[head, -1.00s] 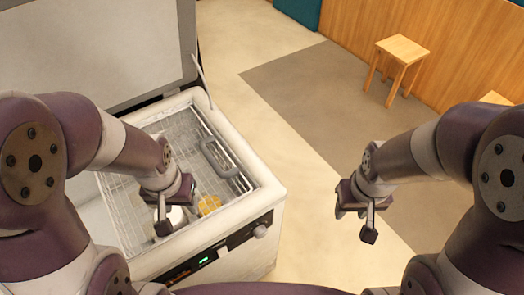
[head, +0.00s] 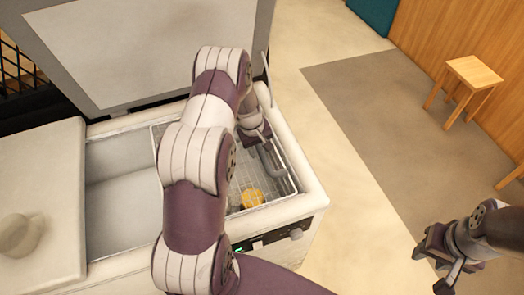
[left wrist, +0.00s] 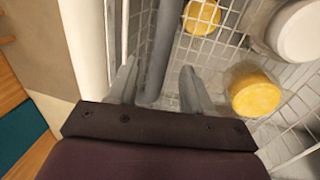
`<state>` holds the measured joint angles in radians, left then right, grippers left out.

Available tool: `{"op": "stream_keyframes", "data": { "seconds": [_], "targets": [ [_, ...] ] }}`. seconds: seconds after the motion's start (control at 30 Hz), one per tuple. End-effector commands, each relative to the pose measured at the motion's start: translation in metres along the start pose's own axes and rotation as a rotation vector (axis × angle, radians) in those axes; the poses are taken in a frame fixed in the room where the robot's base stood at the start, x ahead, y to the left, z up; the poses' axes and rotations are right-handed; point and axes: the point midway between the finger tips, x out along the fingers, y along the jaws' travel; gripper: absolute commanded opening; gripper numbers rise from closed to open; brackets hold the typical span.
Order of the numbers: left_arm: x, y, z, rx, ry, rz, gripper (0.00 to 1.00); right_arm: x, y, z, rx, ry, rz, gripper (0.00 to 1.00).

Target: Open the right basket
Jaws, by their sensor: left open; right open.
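The wire basket (head: 238,187) sits in the right part of the white appliance (head: 308,185). Its grey handle (head: 269,158) is on the right side of the basket. My left gripper (head: 262,137) is over the handle's far end, pointing down. My left arm hides much of the basket's left side. My right gripper (head: 440,262) is open and empty, off to the right over the floor.
A yellow piece (head: 252,198) lies in the basket; the wrist view also shows a white round item (left wrist: 300,32). A grey lid (head: 150,50) stands raised behind. A flat white cover with a knob (head: 20,236) is at left. A wooden stool (head: 474,72) stands far right.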

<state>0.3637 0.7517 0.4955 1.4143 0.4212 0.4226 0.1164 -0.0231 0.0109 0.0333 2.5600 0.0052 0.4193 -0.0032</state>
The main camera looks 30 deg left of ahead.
Motion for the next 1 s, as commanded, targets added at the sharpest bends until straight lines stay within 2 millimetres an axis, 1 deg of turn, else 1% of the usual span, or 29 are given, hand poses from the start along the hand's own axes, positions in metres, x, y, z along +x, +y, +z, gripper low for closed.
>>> {"op": "stream_keyframes", "data": {
  "seconds": [0.03,0.1,0.2,0.33,0.53,0.57,0.6,0.67,0.7,0.87,1.0],
  "targets": [
    [0.008,0.000,0.001,-0.001,-0.002,-0.001,0.50,-0.002,0.000,0.000,0.000,0.000,0.000,0.43],
    [0.018,0.000,0.000,0.000,-0.001,-0.001,0.50,-0.003,0.000,0.000,0.000,0.000,0.000,0.43],
    [0.027,0.000,0.000,0.000,0.000,0.000,0.50,-0.003,0.000,0.000,0.000,0.000,0.000,0.43],
    [0.032,0.000,0.000,0.000,0.001,0.000,0.50,-0.003,0.000,0.000,0.000,0.000,0.000,0.43],
    [0.032,0.000,0.000,0.001,0.001,0.000,0.50,-0.003,0.000,0.000,0.000,0.000,0.000,0.43],
    [0.032,0.000,0.000,0.001,0.001,0.000,0.41,-0.003,0.000,0.000,0.000,0.000,0.000,0.43],
    [0.032,0.000,0.000,0.001,0.001,0.000,0.28,-0.003,0.000,0.000,0.000,0.000,0.000,0.43],
    [0.032,0.000,0.000,0.001,0.001,0.000,0.08,-0.003,0.000,0.000,0.000,0.000,0.000,0.43],
    [0.032,0.000,0.000,0.001,0.001,0.000,0.00,-0.003,0.000,0.000,0.000,0.000,0.000,0.43],
    [0.032,0.000,0.000,0.001,0.001,0.000,0.00,-0.003,0.000,0.000,0.000,0.000,0.000,0.43],
    [0.031,-0.004,-0.001,0.000,0.002,0.001,0.00,-0.001,0.000,0.000,0.000,0.000,0.000,0.43]
  ]
}}
